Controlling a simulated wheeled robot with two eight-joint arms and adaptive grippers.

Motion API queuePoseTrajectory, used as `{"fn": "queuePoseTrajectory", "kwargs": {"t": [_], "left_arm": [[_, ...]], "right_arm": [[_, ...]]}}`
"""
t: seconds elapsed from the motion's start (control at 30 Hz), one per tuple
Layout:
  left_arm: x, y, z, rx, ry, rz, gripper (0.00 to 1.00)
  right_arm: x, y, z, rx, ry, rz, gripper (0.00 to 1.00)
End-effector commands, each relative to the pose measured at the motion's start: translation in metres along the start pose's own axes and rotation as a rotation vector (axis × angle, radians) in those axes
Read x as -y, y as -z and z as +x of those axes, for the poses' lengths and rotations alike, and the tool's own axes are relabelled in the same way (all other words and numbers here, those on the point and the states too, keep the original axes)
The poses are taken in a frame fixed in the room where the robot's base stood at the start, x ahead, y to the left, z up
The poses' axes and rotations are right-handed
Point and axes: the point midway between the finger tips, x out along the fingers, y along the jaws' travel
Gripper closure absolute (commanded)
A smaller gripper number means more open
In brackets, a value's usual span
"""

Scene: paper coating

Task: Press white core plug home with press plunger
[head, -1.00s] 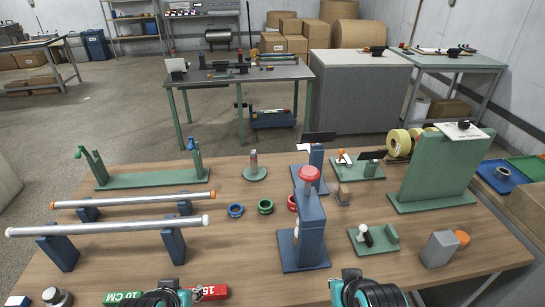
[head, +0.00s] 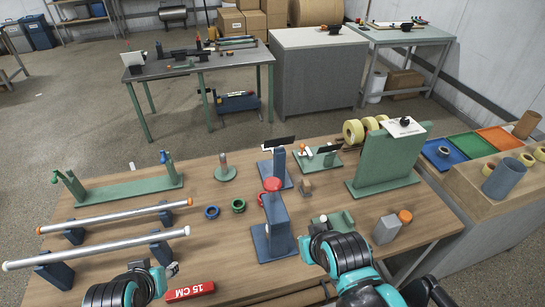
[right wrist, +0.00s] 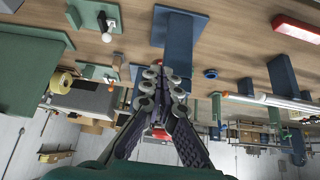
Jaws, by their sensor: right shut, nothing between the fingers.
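The blue press (head: 279,243) stands mid-table with a red knob (head: 271,185) on top. In the right wrist view its blue column (right wrist: 177,50) rises behind my fingers. A small white piece with a dark stem (right wrist: 107,32) is on a green fixture (right wrist: 88,14) in that view; I cannot tell if it is the core plug. In the head view my arm partly covers this fixture (head: 343,219). My right gripper (head: 314,230) is shut and empty, to the right of the press. My left gripper (head: 172,269) is by the front left; its fingers are unclear.
Two silver rods (head: 120,218) lie on blue supports at left. A red 15 CM block (head: 190,291) lies beside my left gripper. A grey block (head: 386,229), an orange-topped piece (head: 405,216) and a tall green stand (head: 387,160) are at right. Blue and green rings (head: 238,205) sit left of the press.

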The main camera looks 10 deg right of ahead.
Motion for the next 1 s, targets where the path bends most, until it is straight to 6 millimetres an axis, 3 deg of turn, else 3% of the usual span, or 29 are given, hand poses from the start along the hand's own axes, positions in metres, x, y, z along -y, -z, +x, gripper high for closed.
{"fn": "queuePoseTrajectory", "kwargs": {"t": [0.03,0.3,0.6,0.7,0.77,1.0], "left_arm": [[0.000,0.022,-0.031,0.000,0.000,0.000,0.60],[0.000,0.083,-0.116,0.000,0.000,0.000,0.60],[0.000,0.134,-0.188,0.000,0.000,0.000,0.60],[0.000,0.149,-0.208,0.000,0.000,0.000,0.60],[0.000,0.153,-0.214,0.000,0.000,0.000,0.60],[0.000,0.153,-0.214,0.000,0.000,0.000,0.60]], "right_arm": [[0.000,0.022,-0.031,0.000,0.000,0.000,1.00],[0.000,0.084,-0.115,0.006,0.001,-0.012,1.00],[0.002,0.146,-0.182,0.046,0.009,-0.096,1.00],[0.004,0.171,-0.196,0.084,0.021,-0.179,1.00],[0.005,0.184,-0.195,0.117,0.034,-0.252,1.00],[0.012,0.212,-0.156,0.247,0.117,-0.560,1.00]]}}
